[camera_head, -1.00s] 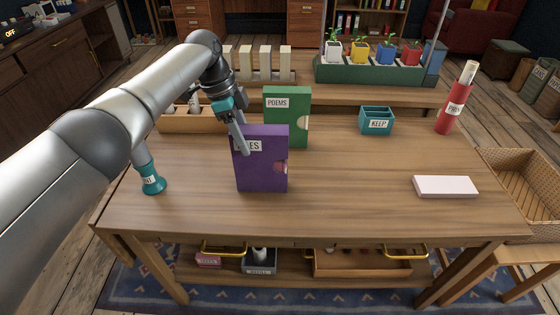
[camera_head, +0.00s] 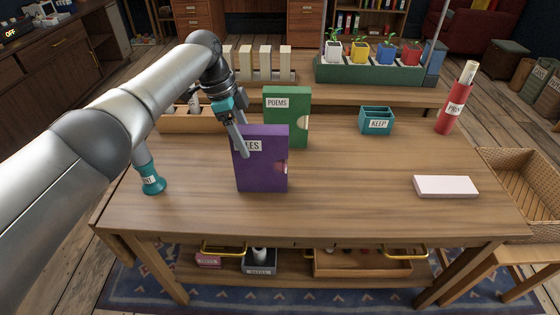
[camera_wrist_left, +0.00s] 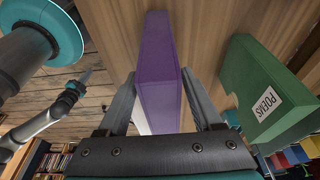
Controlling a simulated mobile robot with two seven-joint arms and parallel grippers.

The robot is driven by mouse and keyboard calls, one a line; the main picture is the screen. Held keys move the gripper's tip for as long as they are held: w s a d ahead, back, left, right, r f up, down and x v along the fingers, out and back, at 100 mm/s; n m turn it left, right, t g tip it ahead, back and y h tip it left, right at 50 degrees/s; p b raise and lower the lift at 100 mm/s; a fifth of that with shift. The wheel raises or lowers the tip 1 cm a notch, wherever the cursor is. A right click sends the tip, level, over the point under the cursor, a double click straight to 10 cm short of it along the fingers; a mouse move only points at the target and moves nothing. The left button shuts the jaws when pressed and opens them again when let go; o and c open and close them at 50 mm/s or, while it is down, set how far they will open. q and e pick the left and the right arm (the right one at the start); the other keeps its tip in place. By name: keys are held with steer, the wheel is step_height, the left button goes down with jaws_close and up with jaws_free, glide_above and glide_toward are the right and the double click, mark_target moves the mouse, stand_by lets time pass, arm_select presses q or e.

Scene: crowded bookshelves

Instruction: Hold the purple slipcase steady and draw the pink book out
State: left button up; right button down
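The purple slipcase (camera_head: 262,172) stands upright on the table in the head view, with a partly covered label ending in "EES". The pink book (camera_head: 281,168) shows only as a small patch in the slipcase's notch at the right edge; the rest is hidden inside. My left gripper (camera_head: 240,148) comes down over the slipcase's upper left corner. In the left wrist view its fingers (camera_wrist_left: 160,85) lie on both sides of the slipcase (camera_wrist_left: 158,55) and appear to touch it. My right gripper (camera_wrist_left: 77,86) shows small at the left there; its fingers are too small to judge.
A green POEMS slipcase (camera_head: 290,112) stands close behind. A teal flared object (camera_head: 152,184) stands to the left. A pale pink block (camera_head: 445,186) lies at the right; a teal KEEP box (camera_head: 376,120) and red tube (camera_head: 453,110) stand behind.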

arm_select(q)
steer(key=shift+o, duration=1.2)
steer(key=shift+r, duration=0.1)
